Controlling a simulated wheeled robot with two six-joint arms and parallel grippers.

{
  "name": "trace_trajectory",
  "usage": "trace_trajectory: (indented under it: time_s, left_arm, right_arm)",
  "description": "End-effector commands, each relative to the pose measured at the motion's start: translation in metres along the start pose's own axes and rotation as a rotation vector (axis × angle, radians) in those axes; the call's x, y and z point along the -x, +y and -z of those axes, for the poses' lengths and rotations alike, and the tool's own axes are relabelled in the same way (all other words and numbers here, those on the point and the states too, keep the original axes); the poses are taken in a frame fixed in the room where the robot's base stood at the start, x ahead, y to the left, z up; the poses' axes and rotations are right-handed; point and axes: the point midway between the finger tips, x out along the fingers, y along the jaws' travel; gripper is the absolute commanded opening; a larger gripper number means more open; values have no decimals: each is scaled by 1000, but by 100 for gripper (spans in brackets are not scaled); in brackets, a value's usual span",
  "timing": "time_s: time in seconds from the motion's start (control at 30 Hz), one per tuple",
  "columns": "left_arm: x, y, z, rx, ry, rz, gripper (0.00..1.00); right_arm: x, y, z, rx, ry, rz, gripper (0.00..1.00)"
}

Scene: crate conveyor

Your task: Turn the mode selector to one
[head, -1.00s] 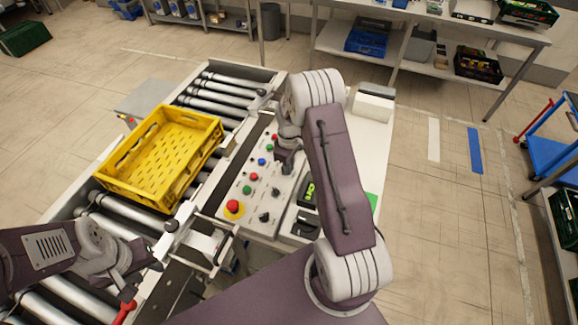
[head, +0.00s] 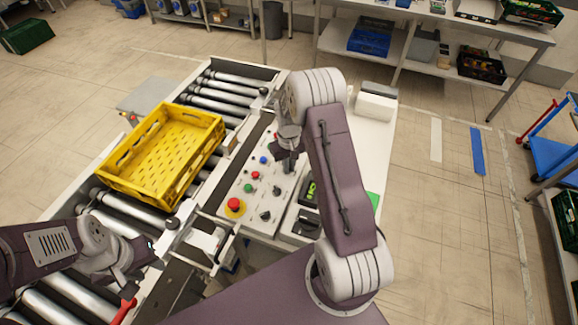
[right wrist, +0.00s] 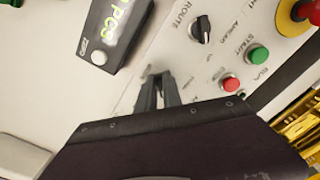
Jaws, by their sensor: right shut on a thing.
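My right gripper (head: 287,165) points down at the control panel (head: 240,222), in its upper right part. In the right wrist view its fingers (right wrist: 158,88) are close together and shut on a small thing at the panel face. That thing is almost wholly hidden by the fingers; by its place it appears to be the mode selector, and its pointer setting cannot be read. A black ROUTE knob (right wrist: 201,28) is beside it, apart from the fingers. My left gripper (head: 150,258) is over the conveyor at lower left; its jaws are too small to judge.
Close to the right gripper are a red button (right wrist: 230,84), a green button (right wrist: 258,54) and a dark display unit (right wrist: 115,30). A red emergency button (head: 234,204) is at the panel's near end. A yellow crate (head: 165,150) sits on the rollers to the left.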

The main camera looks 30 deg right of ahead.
Motion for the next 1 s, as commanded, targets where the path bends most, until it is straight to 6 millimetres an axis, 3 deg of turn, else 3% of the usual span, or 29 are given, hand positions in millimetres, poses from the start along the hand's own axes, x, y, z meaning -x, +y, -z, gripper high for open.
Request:
trace_trajectory:
  time_s: [0.47,0.5,0.57,0.87,1.0]
  left_arm:
    - [1,0,0,0,0,0,36]
    - [1,0,0,0,0,0,36]
    - [1,0,0,0,0,0,36]
    - [0,0,0,0,0,0,36]
    - [-7,0,-1,0,0,0,36]
  right_arm:
    - [4,1,4,-11,14,-3,0]
    - [4,1,4,-11,14,-3,18]
    - [4,1,4,-11,12,-3,32]
    - [2,0,2,-11,6,-1,32]
    - [20,0,3,-11,11,-2,32]
